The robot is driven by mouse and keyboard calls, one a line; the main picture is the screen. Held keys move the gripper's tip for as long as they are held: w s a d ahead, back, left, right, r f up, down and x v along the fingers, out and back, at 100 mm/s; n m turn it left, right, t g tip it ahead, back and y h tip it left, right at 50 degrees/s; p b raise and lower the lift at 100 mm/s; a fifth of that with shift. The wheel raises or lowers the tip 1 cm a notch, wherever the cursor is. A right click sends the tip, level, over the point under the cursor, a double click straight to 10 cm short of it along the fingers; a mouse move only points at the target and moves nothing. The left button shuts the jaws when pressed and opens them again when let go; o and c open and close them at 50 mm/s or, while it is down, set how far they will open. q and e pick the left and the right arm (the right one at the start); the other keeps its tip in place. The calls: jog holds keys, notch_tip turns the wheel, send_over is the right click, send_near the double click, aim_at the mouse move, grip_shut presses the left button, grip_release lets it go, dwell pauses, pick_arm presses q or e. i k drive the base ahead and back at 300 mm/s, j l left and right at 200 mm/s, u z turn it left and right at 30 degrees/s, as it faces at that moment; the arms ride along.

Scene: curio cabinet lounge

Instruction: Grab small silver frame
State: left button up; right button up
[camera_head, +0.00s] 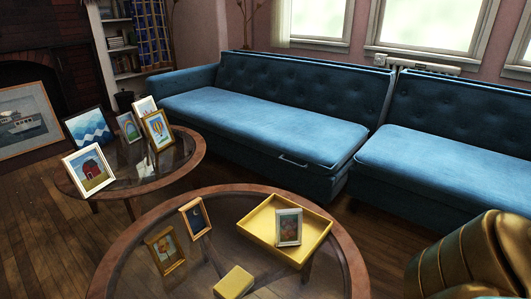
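A small frame with a pale silvery-white border (289,227) stands tilted back in a shallow yellow tray (262,243) on the near round glass-topped table (128,241). It holds a dark picture with some red in it. Another small greyish frame (130,127) with an arched picture stands on the farther round table. I cannot tell for certain from colour alone which is silver. Neither of my grippers is in view.
A brown frame (195,218), a gold frame (166,251) and a yellow box (234,282) share the near table. Several other frames stand on the farther table (195,150). Blue sofas (260,120) line the back. A ribbed brass-coloured shape (465,262) fills the lower right.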

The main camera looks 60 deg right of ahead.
aim_at(289, 221)
jog(key=i+j+z, duration=0.1)
jog(key=z, duration=1.6)
jog(key=i+l+u, duration=0.2)
jog(key=l, duration=0.3)
jog(key=l+u, duration=0.2)
jog(key=l, duration=0.3)
